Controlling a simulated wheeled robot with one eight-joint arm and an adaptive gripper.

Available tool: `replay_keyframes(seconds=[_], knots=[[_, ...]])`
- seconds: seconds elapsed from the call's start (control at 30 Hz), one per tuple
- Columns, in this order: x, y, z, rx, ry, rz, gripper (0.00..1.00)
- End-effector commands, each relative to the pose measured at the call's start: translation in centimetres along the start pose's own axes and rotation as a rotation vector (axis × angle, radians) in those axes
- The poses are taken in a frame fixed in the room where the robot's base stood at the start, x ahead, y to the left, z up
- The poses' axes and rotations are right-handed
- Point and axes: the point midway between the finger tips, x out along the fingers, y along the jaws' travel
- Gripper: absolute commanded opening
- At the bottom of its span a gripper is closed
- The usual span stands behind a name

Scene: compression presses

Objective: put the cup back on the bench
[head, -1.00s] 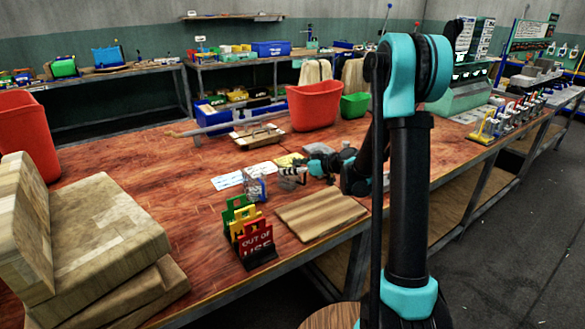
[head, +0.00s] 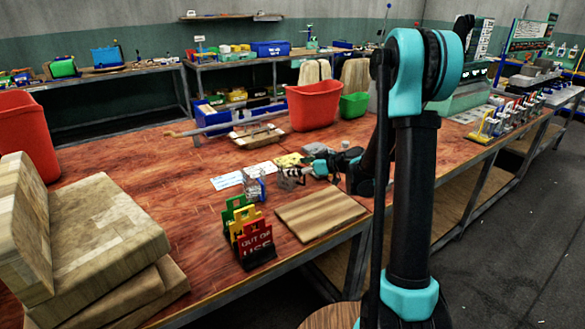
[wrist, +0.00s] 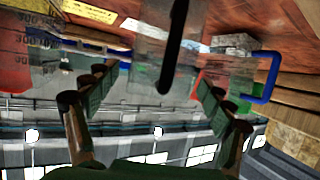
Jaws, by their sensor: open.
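The cup (head: 254,185) is small and clear with blue on it. It stands on the wooden bench (head: 180,185), left of my gripper and behind the coloured signs. My gripper (head: 284,179) is open and low over the bench, with its fingers pointing at the cup and a small gap seeming to lie between them. In the wrist view the fingers (wrist: 152,88) are spread wide with nothing between their tips. A see-through shape with a blue handle (wrist: 266,78) shows beyond them, likely the cup. Whether a finger touches it I cannot tell.
Green, yellow and red "out of use" signs (head: 250,238) stand in front of the cup. A wooden board (head: 320,215) lies to their right. Papers (head: 228,181) lie behind the cup. A red bin (head: 314,106) stands further back. Stacked wood blocks (head: 100,235) fill the front left.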

Motion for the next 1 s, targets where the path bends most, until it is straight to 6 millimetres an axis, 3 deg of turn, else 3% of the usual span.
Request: replay_keyframes(seconds=[0.3,0.63,0.77,1.0], knots=[[-6.6,0.1,0.0,0.002,-0.001,0.004,0.82],[-9.7,-0.3,0.2,0.01,-0.013,0.001,0.82],[-10.5,-2.4,1.3,0.076,-0.092,0.006,0.82],[-14.5,-8.9,6.7,0.318,-0.373,0.106,0.82]])
